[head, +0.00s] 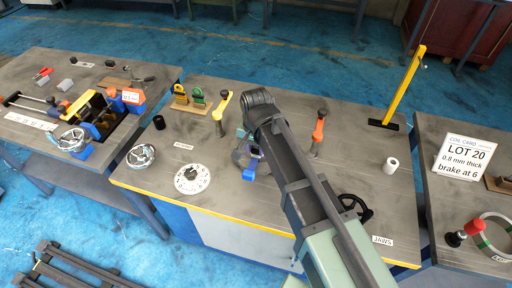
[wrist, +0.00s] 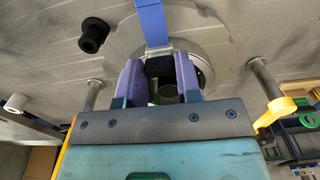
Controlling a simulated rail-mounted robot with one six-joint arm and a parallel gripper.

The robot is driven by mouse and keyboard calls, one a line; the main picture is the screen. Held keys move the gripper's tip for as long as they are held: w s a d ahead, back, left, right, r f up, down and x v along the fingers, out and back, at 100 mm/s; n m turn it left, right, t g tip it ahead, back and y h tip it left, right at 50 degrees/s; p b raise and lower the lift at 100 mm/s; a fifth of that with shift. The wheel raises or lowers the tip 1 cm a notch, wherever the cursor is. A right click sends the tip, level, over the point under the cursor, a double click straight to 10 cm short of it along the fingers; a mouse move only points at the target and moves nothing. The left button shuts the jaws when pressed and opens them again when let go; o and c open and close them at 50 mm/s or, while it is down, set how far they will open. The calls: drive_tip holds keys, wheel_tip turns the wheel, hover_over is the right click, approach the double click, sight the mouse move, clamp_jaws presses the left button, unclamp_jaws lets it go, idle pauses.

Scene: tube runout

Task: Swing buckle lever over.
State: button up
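A blue strip (wrist: 152,22), possibly the buckle lever, runs over a round metal disc (wrist: 207,72) on the middle bench. Its end meets a dark block (wrist: 160,67). In the head view the blue piece (head: 248,173) shows just in front of my gripper (head: 254,150). In the wrist view my gripper (wrist: 159,68) has its two purple fingers apart, one on each side of the dark block. I cannot tell whether they press on it. A dark cylinder (wrist: 168,94) shows between the fingers. My arm hides part of the disc in the head view.
A yellow-handled lever (head: 220,112) stands left of my gripper and an orange-handled lever (head: 318,132) right of it.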

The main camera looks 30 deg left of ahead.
drive_tip(key=shift+c, duration=0.4)
drive_tip(key=shift+w+a+g+h, duration=0.15)
drive_tip(key=shift+w+g+h, duration=0.3)
drive_tip(key=shift+g, duration=0.75)
drive_tip(key=shift+w+a+r+g+h+b, duration=0.1)
drive_tip(key=shift+w+g+h+b, duration=0.1)
drive_tip(key=shift+g+b, duration=0.4)
drive_tip(key=shift+w+r+g+h+b, duration=0.15)
drive_tip(key=shift+g+b, duration=0.15)
drive_tip(key=shift+g, duration=0.6)
drive_tip(key=o, duration=0.9)
